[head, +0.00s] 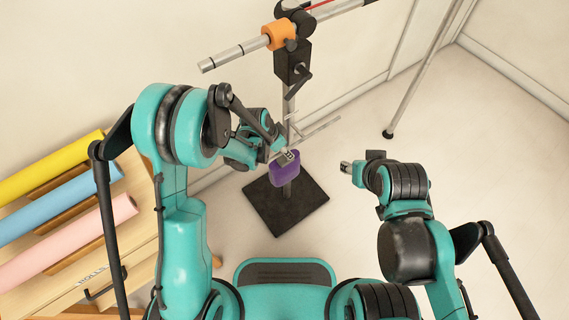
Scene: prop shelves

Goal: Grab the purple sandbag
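The purple sandbag (281,172) is at the low part of a metal stand's pole, above the stand's square black base (262,207). My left gripper (287,157) is at the sandbag's top edge, its tip overlapping the bag in this view. The fingers are small and partly hidden by the wrist, so I cannot tell whether they are closed on the bag. My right gripper (347,167) is to the right of the sandbag, apart from it and with nothing visible in it. Its finger opening is not clear.
The stand's upright carries a black clamp (293,62) and an orange-collared crossbar (279,35) above my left gripper. A wooden rack (135,250) with yellow, blue and pink rolls is at the left. Another metal leg (412,80) stands at the upper right. The floor at right is clear.

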